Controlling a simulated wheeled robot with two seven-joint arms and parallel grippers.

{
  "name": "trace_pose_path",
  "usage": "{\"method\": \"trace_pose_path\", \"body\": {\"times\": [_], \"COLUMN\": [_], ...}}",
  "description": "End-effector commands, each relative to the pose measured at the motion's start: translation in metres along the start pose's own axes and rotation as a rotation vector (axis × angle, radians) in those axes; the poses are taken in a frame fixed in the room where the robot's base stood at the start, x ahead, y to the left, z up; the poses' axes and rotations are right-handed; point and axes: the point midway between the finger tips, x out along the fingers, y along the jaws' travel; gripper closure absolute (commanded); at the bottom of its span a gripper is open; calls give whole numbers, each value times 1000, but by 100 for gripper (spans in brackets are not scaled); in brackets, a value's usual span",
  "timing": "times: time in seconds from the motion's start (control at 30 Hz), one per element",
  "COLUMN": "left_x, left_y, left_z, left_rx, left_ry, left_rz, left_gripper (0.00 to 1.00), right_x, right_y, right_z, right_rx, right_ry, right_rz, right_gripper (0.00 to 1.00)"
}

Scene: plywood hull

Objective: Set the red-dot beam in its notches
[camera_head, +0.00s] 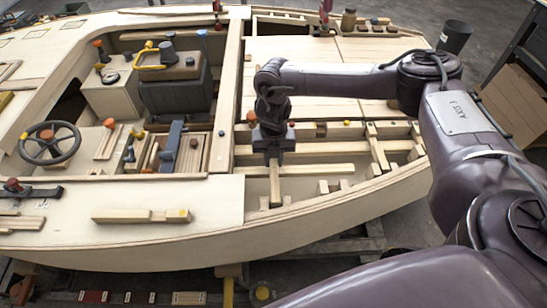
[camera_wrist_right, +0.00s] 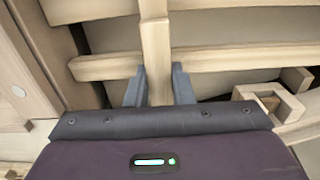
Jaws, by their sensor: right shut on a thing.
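My right gripper (camera_head: 274,157) points down into the open bay at the front of the hull. It is shut on a pale wooden beam (camera_head: 276,186), which shows below the fingers in the head view. In the right wrist view the beam (camera_wrist_right: 156,50) stands between the two grey fingers (camera_wrist_right: 158,88) and runs away from the gripper, across a rail. I see no red dot on the visible part of it; the gripper hides some of it. Small notch blocks (camera_head: 323,187) stand along the bay's near side. I cannot tell whether the beam touches them. My left gripper is not in view.
A cross rail (camera_head: 325,170) spans the bay, and it also shows in the right wrist view (camera_wrist_right: 105,67). A loose beam with a yellow dot (camera_head: 140,216) lies on the left deck. A steering wheel (camera_head: 50,142) and a dark seat (camera_head: 175,88) stand further left.

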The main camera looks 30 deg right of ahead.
Motion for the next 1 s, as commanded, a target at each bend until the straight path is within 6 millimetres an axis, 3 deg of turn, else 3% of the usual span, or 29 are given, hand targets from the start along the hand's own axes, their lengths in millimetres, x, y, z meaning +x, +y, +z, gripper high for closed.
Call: {"method": "trace_pose_path", "body": {"times": [0.13,0.17,0.33,0.67,1.0], "left_x": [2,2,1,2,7], "left_y": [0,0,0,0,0], "left_z": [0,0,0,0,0], "left_rx": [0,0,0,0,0], "left_ry": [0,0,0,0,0], "left_rz": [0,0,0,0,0], "left_gripper": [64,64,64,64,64], "right_x": [4,3,3,-1,-55], "right_y": [0,0,0,0,0], "right_z": [0,0,0,0,1], "right_rx": [0,0,0,0,0], "right_ry": [0,0,0,-1,-3], "right_rz": [0,0,0,1,2], "right_gripper": [100,75,53,53,53]}}
